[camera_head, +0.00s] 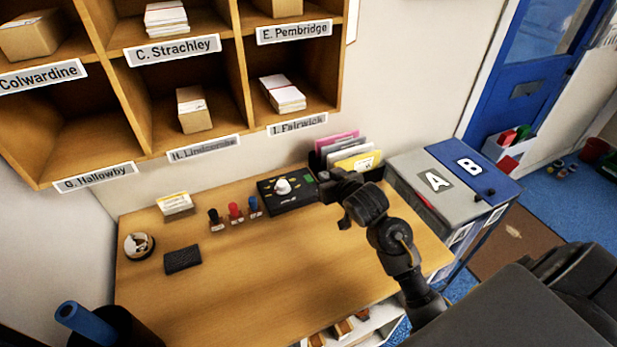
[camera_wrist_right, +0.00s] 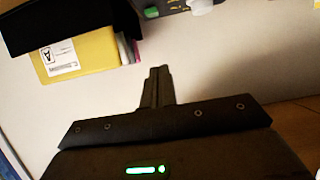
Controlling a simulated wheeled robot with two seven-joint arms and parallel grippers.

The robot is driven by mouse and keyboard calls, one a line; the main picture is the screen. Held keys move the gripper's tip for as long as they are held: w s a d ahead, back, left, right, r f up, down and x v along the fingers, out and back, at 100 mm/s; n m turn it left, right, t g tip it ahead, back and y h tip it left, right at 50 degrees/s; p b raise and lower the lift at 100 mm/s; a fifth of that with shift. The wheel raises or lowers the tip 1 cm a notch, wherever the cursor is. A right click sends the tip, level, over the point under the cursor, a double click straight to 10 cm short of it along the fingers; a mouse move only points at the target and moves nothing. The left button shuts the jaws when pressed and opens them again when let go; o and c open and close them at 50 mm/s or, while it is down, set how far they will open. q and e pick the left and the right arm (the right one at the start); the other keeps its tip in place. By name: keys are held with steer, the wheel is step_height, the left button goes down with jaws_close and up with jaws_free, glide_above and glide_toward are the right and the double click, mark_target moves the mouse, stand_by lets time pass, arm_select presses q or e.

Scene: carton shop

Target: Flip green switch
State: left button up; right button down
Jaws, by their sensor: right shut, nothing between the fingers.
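A black control box (camera_head: 289,192) with a white knob (camera_head: 283,186) and small coloured marks sits at the back of the wooden desk. In the right wrist view, a small green part (camera_wrist_right: 151,12) shows on the box at the top edge, beside the white knob (camera_wrist_right: 200,5); I take it for the green switch, but its position cannot be told. My right gripper (camera_head: 326,187) is just right of the box in the head view, apart from the green part. Its fingers (camera_wrist_right: 158,78) are shut and empty. My left gripper is not in view.
A black holder with pink, white and yellow folders (camera_head: 356,161) stands right behind my right gripper. Several stamps (camera_head: 235,212) stand left of the box. Wooden pigeonholes (camera_head: 141,110) hang above. The desk's middle (camera_head: 270,265) is clear. Bins A (camera_head: 434,181) and B (camera_head: 468,166) stand right.

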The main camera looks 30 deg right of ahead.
steer(key=p, duration=0.2)
glide_above(313, 187)
step_height(313, 187, down, 3)
steer(key=shift+s+f, duration=0.1)
steer(key=shift+w+f, duration=0.4)
steer(key=shift+w, duration=0.15)
steer(key=shift+s+f+p, duration=0.15)
steer(key=shift+f+p, duration=0.15)
steer(key=shift+f, duration=0.35)
steer(key=shift+s+f+p, duration=0.15)
steer(key=shift+f+p, duration=0.15)
steer(key=shift+f, duration=0.3)
steer(key=shift+s+f, duration=0.2)
steer(key=shift+f, duration=0.45)
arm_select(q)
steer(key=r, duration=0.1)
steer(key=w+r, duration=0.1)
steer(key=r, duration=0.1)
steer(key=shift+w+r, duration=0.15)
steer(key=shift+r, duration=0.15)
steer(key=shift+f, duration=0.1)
arm_select(e)
steer(key=shift+f, duration=0.15)
